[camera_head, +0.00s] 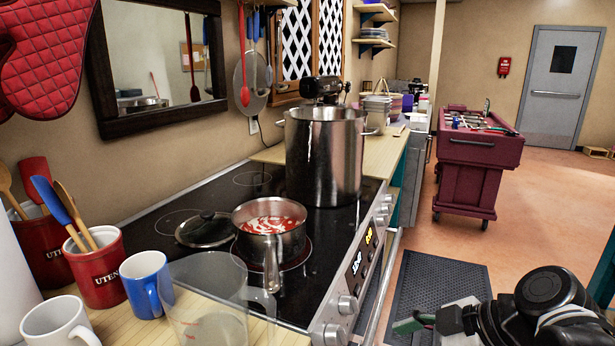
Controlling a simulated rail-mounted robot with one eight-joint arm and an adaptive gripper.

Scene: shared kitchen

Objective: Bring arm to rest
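My gripper (418,322) shows at the bottom right, at the end of my black arm, partly cut off by the picture's lower edge. Its tip points left, over the floor in front of the stove, and has a green part. I cannot tell whether the fingers are open or shut. I see nothing clearly held. The gripper is apart from the stove (300,310) and its front handle bar.
A saucepan (290,243) with red and white contents sits on a glowing burner, its handle toward me. A tall pot (325,160) and a glass lid (205,230) are behind. Mugs and a clear jug (205,300) stand front left. A red cart (470,165) stands beyond open floor.

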